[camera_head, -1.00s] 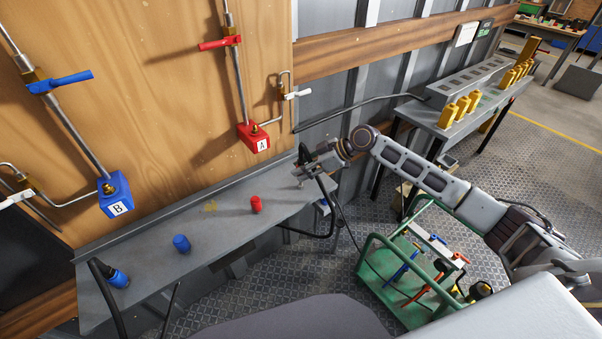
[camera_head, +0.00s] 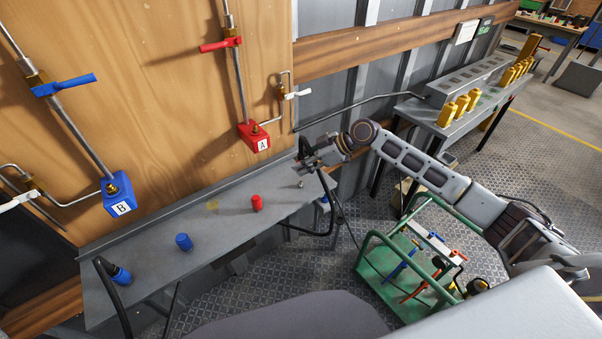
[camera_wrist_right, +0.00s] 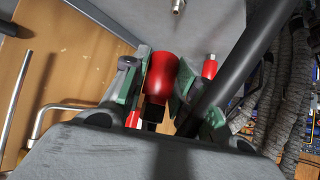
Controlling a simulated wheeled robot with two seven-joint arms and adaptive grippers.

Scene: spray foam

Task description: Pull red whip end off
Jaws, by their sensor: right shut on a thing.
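My right gripper (camera_head: 306,160) is over the far end of the grey shelf in the head view. In the right wrist view its green-grey fingers (camera_wrist_right: 158,88) are shut on the red whip end (camera_wrist_right: 161,72), with a dark part below it. In the head view the whip end is hidden by the gripper. A small metal fitting (camera_head: 300,184) stands on the shelf below the gripper, apart from it; a metal fitting also shows at the top of the wrist view (camera_wrist_right: 178,6). My left gripper is not in view.
The shelf (camera_head: 215,222) also carries a red cap (camera_head: 257,203), a blue cap (camera_head: 184,242) and a blue whip end (camera_head: 121,275). Black hoses (camera_head: 331,205) hang close to the gripper. Red block A (camera_head: 252,137) and blue block B (camera_head: 117,194) are on the wall.

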